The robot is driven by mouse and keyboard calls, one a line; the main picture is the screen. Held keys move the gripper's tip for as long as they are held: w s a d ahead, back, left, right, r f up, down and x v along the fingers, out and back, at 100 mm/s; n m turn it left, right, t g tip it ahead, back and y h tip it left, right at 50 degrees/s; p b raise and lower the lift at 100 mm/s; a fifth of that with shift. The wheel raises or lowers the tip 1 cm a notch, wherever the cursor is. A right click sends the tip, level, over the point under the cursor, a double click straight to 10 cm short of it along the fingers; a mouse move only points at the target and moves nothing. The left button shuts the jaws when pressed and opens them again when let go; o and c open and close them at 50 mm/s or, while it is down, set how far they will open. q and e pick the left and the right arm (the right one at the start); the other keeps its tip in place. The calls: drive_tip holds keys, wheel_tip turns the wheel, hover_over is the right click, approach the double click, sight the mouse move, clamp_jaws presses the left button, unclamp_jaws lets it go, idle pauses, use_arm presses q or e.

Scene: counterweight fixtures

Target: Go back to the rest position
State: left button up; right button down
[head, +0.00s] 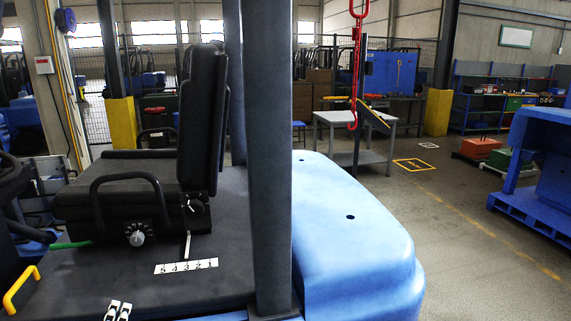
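Neither of my grippers can be made out in the head view, and no arm is clearly seen. Two small black-and-white pieces (118,311) show at the bottom edge; I cannot tell what they belong to. A forklift truck fills the left and middle of the view, with a black seat (203,115), a dark upright post (270,160) and a smooth blue counterweight (350,235). A red hook with chain (353,75) hangs behind the counterweight.
A grey table (345,118) stands behind the counterweight. A large blue fixture (540,170) is at the right edge. Workbenches (495,105) and yellow-based columns (438,112) are farther back. Open grey floor (465,240) with yellow markings lies right of the counterweight.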

use_arm(q)
drive_tip(key=s+d+f+n+g+h, duration=0.2)
drive_tip(key=s+d+f+n+g, duration=0.3)
drive_tip(key=s, duration=0.5)
drive_tip(key=s+d+f+n+g+h, duration=0.1)
drive_tip(key=s+d+f+n+g, duration=0.2)
drive_tip(key=s+d+n, duration=0.5)
drive_tip(key=s+d+f+n+g+h, duration=0.2)
drive_tip(key=s+d+f+n+g, duration=0.25)
drive_tip(key=s, duration=0.65)
wheel_tip(320, 180, down, 28)
drive_tip(key=s+r+b, duration=0.1)
drive_tip(key=s+b, duration=0.1)
drive_tip(key=s+a+f+g+b, duration=0.1)
drive_tip(key=s+a+f+g, duration=0.1)
drive_tip(key=s+f, duration=1.4)
wheel_tip(320, 180, down, 2)
drive_tip(key=shift+s+a+f+b, duration=0.15)
drive_tip(key=shift+a+b, duration=0.2)
use_arm(e)
drive_tip(key=f, duration=0.3)
drive_tip(key=shift+s+a+f, duration=0.25)
drive_tip(key=shift+s+f, duration=0.05)
drive_tip(key=shift+f, duration=0.05)
drive_tip(key=shift+d, duration=0.2)
